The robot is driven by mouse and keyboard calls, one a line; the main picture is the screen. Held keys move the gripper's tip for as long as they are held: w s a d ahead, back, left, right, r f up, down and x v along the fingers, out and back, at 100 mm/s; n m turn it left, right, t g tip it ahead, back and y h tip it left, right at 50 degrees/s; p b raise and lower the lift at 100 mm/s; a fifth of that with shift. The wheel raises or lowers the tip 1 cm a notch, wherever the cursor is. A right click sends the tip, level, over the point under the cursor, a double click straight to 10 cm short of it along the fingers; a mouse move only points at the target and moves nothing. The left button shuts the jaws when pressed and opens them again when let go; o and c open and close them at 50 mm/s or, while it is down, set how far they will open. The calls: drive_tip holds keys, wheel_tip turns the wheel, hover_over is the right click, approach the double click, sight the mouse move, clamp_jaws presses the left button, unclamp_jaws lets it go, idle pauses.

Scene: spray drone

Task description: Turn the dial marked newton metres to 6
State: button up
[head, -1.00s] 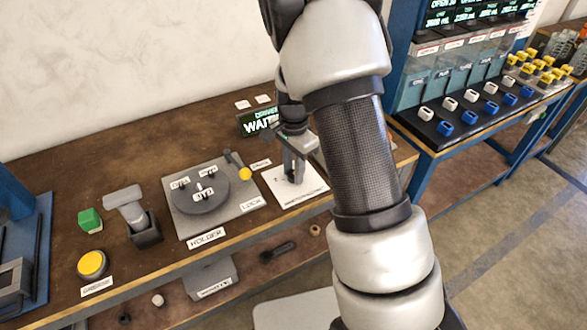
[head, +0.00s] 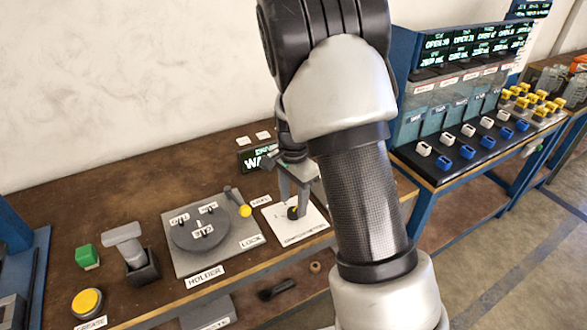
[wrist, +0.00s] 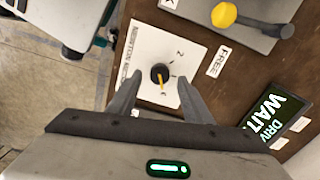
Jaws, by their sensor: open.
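The newton metres dial (wrist: 159,72) is a small dark round knob with a yellow pointer, on a white plate (wrist: 150,45). In the wrist view its pointer is towards the bottom of the picture. A "2" is printed above right of the knob; the other marks are too small to read. My gripper (wrist: 158,80) is open, with one finger on each side of the knob; I cannot tell if they touch it. In the head view, my gripper (head: 290,196) is over the plate, and its fingers partly hide the dial (head: 293,213).
Left of the plate is a grey holder (head: 230,240) with a round disc and a yellow-tipped lever (head: 244,210). A dark display reading WAIT (wrist: 272,118) stands behind. Further left are a grey tool, a green block and a yellow button (head: 87,302). A blue rack stands right.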

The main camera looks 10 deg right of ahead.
sight(294, 210)
wheel_tip(294, 210, up, 15)
drive_tip(key=p, duration=0.1)
drive_tip(key=shift+f, duration=0.15)
